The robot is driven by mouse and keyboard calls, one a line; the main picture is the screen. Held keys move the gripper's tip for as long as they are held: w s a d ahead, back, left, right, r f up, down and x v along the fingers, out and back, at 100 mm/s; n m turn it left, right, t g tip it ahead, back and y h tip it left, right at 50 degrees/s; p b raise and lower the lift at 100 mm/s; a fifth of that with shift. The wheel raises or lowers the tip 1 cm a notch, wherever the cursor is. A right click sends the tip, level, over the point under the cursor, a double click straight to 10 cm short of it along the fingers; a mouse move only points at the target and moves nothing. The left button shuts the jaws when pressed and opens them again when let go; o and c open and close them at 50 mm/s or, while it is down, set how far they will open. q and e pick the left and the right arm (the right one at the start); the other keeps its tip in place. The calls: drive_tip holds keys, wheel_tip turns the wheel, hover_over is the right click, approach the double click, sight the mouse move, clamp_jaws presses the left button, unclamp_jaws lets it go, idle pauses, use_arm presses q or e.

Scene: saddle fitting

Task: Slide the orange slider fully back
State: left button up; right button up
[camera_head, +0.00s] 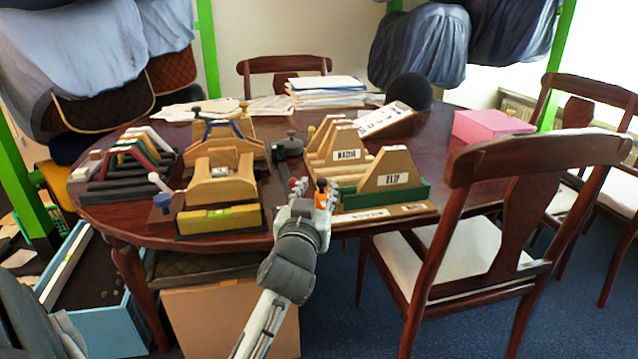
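A small orange piece with a dark knob (321,196), apparently the orange slider, stands at the table's near edge beside the wooden fixture with the green base (408,195). My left gripper (312,205) reaches in from below and is right at the orange piece, partly covering it. Whether it touches the piece cannot be told. A red knob (293,184) shows just left of the orange piece. The gripper's fingers are small and blend with the parts behind them, so their opening is unclear. The slider's track is hidden. My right gripper is not in view.
Wooden saddle forms (222,185) and a yellow level (219,219) stand left of my gripper on the dark table (462,187). Papers (328,86) and a pink box (490,125) lie farther back. A chair (520,190) stands close at right.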

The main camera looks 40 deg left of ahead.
use_arm(q)
drive_tip(key=v, duration=0.4)
drive_tip(key=shift+s+d, duration=0.1)
drive_tip(key=shift+s, duration=0.05)
idle(0.4)
